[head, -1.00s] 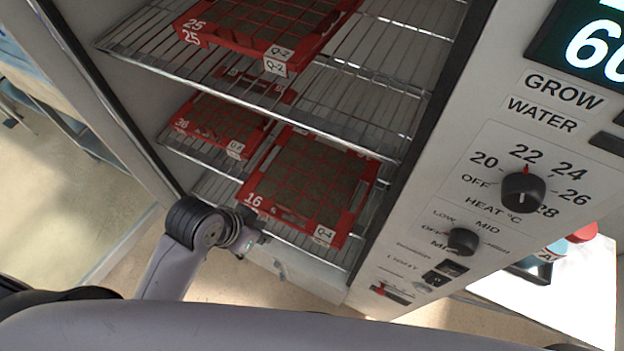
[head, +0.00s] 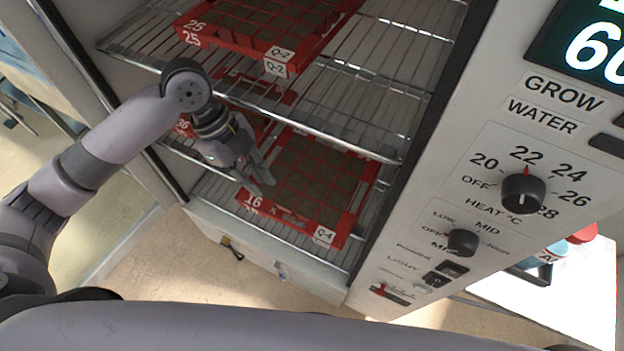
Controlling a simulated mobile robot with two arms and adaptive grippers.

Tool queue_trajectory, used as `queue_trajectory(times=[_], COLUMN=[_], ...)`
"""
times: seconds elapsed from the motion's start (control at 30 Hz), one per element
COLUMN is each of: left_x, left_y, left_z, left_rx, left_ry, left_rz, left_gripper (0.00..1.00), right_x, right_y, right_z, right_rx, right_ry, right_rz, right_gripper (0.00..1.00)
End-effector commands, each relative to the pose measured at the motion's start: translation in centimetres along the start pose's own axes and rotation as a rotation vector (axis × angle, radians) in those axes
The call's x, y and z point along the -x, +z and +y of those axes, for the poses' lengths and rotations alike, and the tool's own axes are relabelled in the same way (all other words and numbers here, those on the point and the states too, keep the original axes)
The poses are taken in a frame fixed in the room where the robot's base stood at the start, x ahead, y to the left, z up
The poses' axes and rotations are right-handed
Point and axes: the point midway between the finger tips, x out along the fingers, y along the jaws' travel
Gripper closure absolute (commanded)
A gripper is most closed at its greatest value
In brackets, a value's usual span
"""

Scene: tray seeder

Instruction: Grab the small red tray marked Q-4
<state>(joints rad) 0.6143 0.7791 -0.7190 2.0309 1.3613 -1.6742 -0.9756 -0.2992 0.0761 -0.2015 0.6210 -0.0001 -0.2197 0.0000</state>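The red tray marked Q-4 (head: 346,226) lies on the low wire shelf inside the open cabinet. It has a grid of dark soil cells, a 16 at its front left corner and a Q-4 label at its front right. My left gripper (head: 265,188) is at the tray's left front part, near the 16. Its fingers look slightly apart, with nothing seen between them. I cannot tell whether they touch the tray. The gripper and wrist hide part of the tray's left side. My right gripper is not in view.
A red tray marked Q-2 (head: 229,43) sits on the upper wire shelf (head: 370,140). Another red tray (head: 184,127) on the left is mostly hidden behind my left arm. The control panel with knobs (head: 523,194) borders the cabinet's right side.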

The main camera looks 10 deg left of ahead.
Motion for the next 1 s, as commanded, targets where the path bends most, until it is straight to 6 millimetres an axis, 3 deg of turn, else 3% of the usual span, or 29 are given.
queue_trajectory(times=[0.4,0.77,1.0], left_x=[-8.8,-12.0,-15.4], left_y=[-0.1,0.2,0.8], left_z=[0.1,0.1,0.3], left_rx=[0.002,0.005,0.004], left_ry=[0.003,0.002,0.001], left_rz=[0.003,0.002,0.002], left_gripper=[0.83,0.83,0.83], right_x=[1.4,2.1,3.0], right_y=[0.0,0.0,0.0], right_z=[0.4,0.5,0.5], right_rx=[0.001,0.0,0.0], right_ry=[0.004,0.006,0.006], right_rz=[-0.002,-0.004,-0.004], right_gripper=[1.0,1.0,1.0])
